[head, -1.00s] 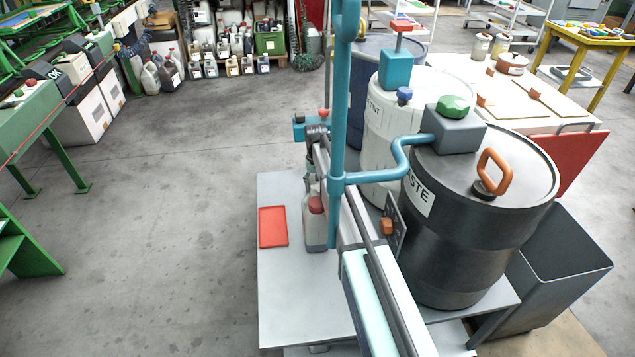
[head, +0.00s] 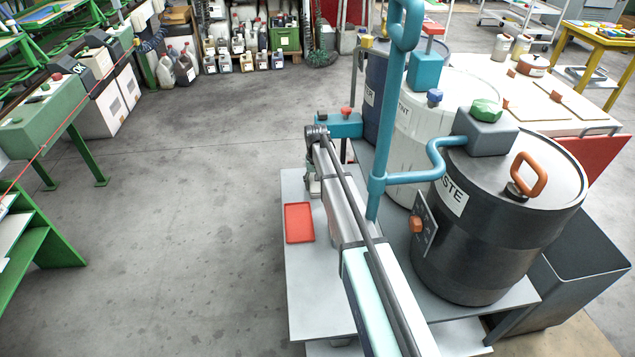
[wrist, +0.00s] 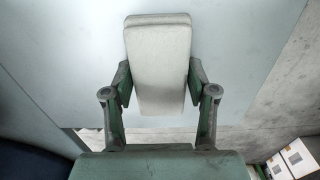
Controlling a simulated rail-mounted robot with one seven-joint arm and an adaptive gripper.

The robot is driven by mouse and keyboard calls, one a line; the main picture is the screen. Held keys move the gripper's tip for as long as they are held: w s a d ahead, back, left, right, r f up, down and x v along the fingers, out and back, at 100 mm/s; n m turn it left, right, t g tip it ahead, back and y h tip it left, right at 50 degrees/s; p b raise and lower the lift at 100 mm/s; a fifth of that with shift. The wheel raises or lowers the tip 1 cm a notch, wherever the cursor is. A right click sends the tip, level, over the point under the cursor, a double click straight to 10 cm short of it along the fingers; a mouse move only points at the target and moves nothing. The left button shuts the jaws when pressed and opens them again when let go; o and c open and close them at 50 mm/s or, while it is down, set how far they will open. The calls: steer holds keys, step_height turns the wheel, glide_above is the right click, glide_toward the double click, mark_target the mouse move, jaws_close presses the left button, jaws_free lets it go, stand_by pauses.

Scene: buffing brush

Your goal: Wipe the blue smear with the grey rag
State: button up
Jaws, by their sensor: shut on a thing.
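In the wrist view my gripper (wrist: 160,92) is shut on a pale grey block-shaped pad, the grey rag (wrist: 160,45). One finger presses on each side of it. The rag extends beyond the fingertips over a plain light grey surface; whether it touches that surface I cannot tell. In the head view my gripper (head: 313,185) is small, over the far end of the grey bench top (head: 310,280), beyond the red tray, and partly hidden by my arm. I cannot make out the blue smear in either view.
A red tray (head: 299,222) lies on the bench's left side. A black waste drum (head: 480,240), a white drum (head: 400,150) and a blue drum (head: 376,100) stand along the right. A teal pipe (head: 390,110) rises close to my arm. Open floor lies left.

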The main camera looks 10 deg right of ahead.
steer(key=shift+r+p, duration=2.4)
steer(key=shift+r, duration=1.8)
steer(key=shift+a, duration=0.15)
